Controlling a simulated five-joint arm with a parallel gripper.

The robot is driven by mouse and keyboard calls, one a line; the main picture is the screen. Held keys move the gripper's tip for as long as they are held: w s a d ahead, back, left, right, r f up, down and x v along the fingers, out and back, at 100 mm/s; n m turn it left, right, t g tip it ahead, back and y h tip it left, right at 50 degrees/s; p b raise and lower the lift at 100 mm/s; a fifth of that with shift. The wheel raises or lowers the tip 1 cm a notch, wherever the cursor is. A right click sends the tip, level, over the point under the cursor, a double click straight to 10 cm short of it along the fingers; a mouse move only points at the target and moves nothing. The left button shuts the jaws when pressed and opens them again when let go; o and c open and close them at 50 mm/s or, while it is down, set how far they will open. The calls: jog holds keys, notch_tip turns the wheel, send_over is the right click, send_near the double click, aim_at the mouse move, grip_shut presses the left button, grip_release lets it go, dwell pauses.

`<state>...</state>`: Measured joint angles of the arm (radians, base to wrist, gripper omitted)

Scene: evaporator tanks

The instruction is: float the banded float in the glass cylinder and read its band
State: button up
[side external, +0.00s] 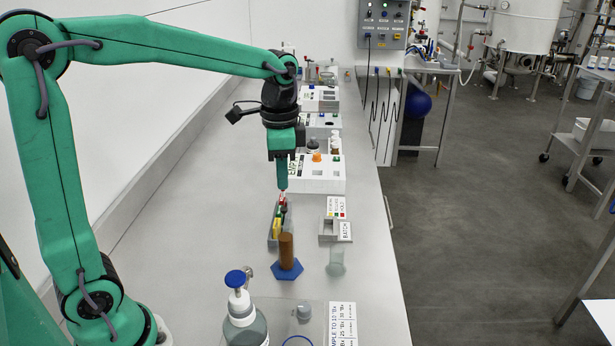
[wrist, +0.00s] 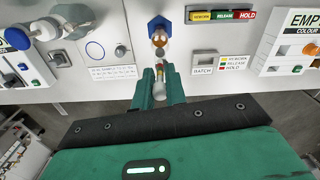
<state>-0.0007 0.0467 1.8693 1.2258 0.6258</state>
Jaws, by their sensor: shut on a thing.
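The glass cylinder (side external: 287,250) stands upright on a blue hexagonal foot and looks full of brown liquid. In the wrist view the cylinder (wrist: 159,38) is seen from above, its liquid amber. My gripper (side external: 283,188) points straight down and appears in line with the coloured rack beyond the cylinder. In the wrist view my gripper (wrist: 160,88) is shut on a slim piece, the banded float (wrist: 160,72), with red and pale parts showing between the fingers. The float's lower end is hard to make out, and its band cannot be read. It is apart from the cylinder.
The rack with rework, release and hold labels (wrist: 222,16) lies beyond the cylinder. A batch tray (side external: 328,229) and a clear glass cup (side external: 336,263) stand to the right. A blue-topped pump bottle (side external: 243,312) stands in front. A white box (side external: 320,175) stands behind.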

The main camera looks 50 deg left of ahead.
aim_at(284, 222)
jog(key=shift+f, duration=0.3)
jog(key=shift+s+f, duration=0.1)
jog(key=shift+f, duration=6)
jog(key=o, duration=0.5)
jog(key=shift+o, duration=0.2)
jog(key=shift+r, duration=0.2)
jog(key=shift+o, duration=0.9)
jog(key=shift+r, duration=5.15)
